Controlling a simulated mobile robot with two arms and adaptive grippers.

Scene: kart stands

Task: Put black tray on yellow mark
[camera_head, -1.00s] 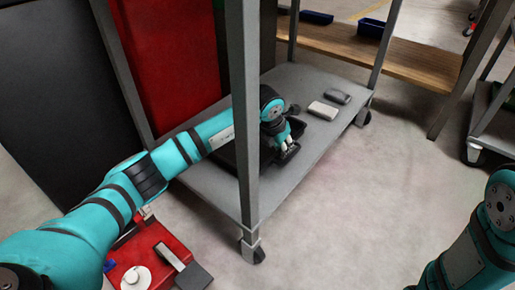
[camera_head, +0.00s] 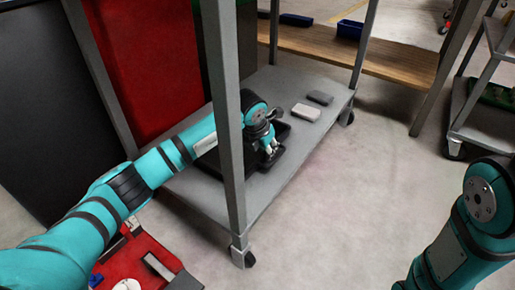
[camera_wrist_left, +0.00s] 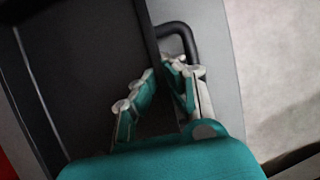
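The black tray (camera_head: 286,158) lies on the lower shelf of a grey kart, partly hidden behind the kart's front post and my left arm. My left gripper (camera_head: 270,152) is low at the tray's near right end. In the left wrist view, the tray (camera_wrist_left: 75,65) fills the left side, and my left gripper (camera_wrist_left: 162,82) straddles its wall beside a black handle (camera_wrist_left: 180,32). One finger is over the inside, the other outside, with a gap between them. My right gripper is out of view. No yellow mark shows on this shelf.
A white box (camera_head: 305,112) and a dark grey box (camera_head: 320,97) lie farther back on the shelf. The kart's grey post (camera_head: 228,130) stands close to my left arm. A red case (camera_head: 135,262) is on the floor. Another kart (camera_head: 480,125) stands at right. Floor between is clear.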

